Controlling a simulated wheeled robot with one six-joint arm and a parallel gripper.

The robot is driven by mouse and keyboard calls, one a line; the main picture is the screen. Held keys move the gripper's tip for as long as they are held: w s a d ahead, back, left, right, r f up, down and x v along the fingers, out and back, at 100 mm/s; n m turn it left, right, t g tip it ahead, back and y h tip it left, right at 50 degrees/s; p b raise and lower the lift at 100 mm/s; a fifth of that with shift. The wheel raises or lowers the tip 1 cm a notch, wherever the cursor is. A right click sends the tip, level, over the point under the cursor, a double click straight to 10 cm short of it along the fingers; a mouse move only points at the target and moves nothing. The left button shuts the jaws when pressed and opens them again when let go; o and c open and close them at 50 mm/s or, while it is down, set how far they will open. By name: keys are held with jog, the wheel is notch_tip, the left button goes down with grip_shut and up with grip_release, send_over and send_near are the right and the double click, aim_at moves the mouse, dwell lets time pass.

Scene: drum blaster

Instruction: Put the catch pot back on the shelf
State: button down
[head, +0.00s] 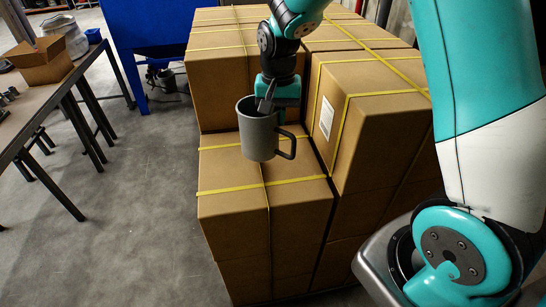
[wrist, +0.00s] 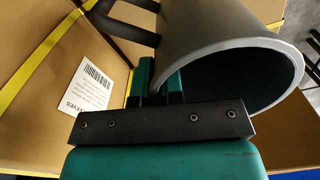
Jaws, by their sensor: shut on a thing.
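The catch pot (head: 257,136) is a grey cylindrical pot with a dark side handle. In the head view it is upright, in front of and above the strapped cardboard boxes; I cannot tell its exact clearance. My gripper (head: 268,102) is shut on the pot's wall near the rim. In the wrist view the green fingers (wrist: 160,82) meet the wall of the pot (wrist: 190,35), whose open mouth faces right. The fingertips are partly hidden by the pot. No shelf can be made out clearly in either view.
Stacked cardboard boxes with yellow straps (head: 375,120) fill the middle and right. A workbench (head: 50,95) at left holds an open carton (head: 40,62) and a metal vessel (head: 65,32). A blue machine (head: 150,25) stands behind. Grey floor (head: 130,210) is free between.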

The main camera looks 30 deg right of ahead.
jog(key=s+a+r+m, duration=0.1)
jog(key=a+r+m, duration=0.1)
jog(key=r+m, duration=0.35)
jog(key=s+a+r+m, duration=0.1)
jog(key=s+r+m, duration=0.15)
jog(key=r, duration=0.55)
notch_tip(320, 180, down, 19)
jog(key=p, duration=0.4)
jog(key=shift+w+f+m, duration=0.2)
jog(key=shift+w+m, duration=0.1)
jog(key=shift+w, duration=0.1)
jog(key=shift+f, duration=0.2)
jog(key=c, duration=1.2)
grip_release()
jog(key=shift+c, duration=0.2)
